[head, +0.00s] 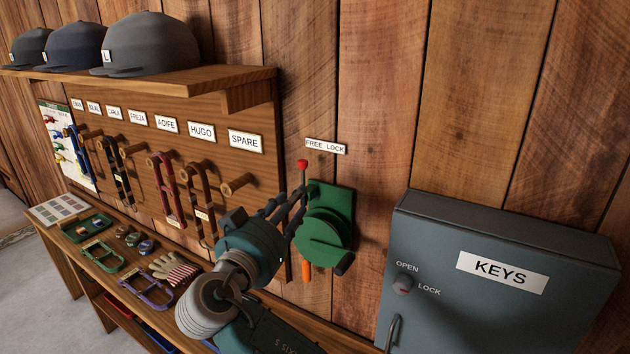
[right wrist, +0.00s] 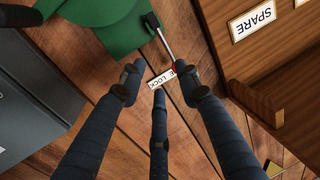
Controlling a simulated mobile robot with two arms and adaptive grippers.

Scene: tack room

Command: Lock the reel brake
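The green reel (head: 326,235) is fixed to the plank wall, with a dark crank grip at its lower right. Its brake lever has a red knob (head: 302,164) and stands up at the reel's left edge, below the FREE end of the FREE LOCK label (head: 325,146). My right gripper (head: 290,204) is open just left of the reel, close to the lever. In the right wrist view, its fingers (right wrist: 158,84) are spread, and the lever's metal rod (right wrist: 162,38) runs between reel and right finger; that finger mostly hides the knob. I cannot tell if they touch. My left gripper is not in view.
A grey KEYS cabinet (head: 490,275) with its own OPEN/LOCK knob juts out at the right. At the left are a pegboard (head: 225,130) with halters, a hat shelf (head: 190,82) and a bench with tack. An orange handle (head: 306,271) hangs below the reel.

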